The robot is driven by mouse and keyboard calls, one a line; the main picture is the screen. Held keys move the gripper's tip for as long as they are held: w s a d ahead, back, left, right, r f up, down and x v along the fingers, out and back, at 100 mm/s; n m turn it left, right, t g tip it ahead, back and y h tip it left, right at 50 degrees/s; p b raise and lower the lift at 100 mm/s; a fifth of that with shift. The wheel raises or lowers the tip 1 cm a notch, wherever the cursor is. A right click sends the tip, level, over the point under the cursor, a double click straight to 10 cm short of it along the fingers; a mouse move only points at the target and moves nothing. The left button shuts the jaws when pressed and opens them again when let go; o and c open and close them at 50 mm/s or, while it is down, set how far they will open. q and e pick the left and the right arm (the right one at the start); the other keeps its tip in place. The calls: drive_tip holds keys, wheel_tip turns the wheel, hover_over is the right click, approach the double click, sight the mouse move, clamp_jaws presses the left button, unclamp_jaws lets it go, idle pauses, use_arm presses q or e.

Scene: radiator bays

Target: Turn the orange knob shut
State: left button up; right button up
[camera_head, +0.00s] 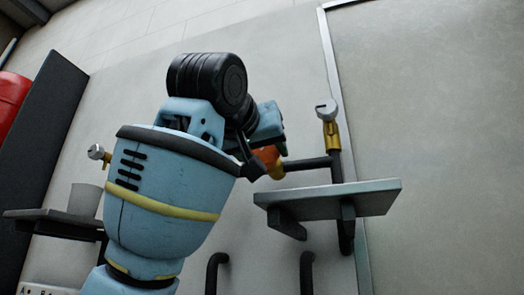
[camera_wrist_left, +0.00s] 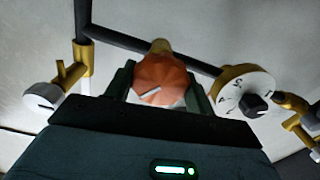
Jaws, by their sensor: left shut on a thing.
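The orange knob (camera_wrist_left: 162,78) sits on a brass fitting on the dark pipe, in the middle of the left wrist view. A pale mark line shows on its face. In the head view the orange knob (camera_head: 267,157) is partly hidden by my gripper and arm. My left gripper (camera_wrist_left: 160,84) has one finger on each side of the knob and is shut on it; in the head view the gripper (camera_head: 264,162) reaches the knob from the left. My right gripper is in neither view.
A grey shelf (camera_head: 330,199) juts out just below and right of the knob. A grey-capped brass valve (camera_head: 327,110) stands right of it. A white numbered dial (camera_wrist_left: 243,94) is close by on the pipe. A dark shelf with a grey cup (camera_head: 85,200) is at left.

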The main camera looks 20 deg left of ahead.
use_arm(q)
drive_tip(key=m, duration=0.7)
drive_tip(key=shift+f, duration=0.1)
drive_tip(key=m, duration=0.6)
drive_tip(key=shift+m, duration=0.3)
drive_tip(key=m, duration=0.7)
drive_tip(key=shift+f, duration=0.1)
drive_tip(key=m, duration=0.6)
drive_tip(key=shift+m, duration=0.3)
drive_tip(key=m, duration=1.3)
drive_tip(key=shift+m, duration=0.3)
drive_tip(key=shift+a+m, duration=0.1)
drive_tip(key=shift+m, duration=1.7)
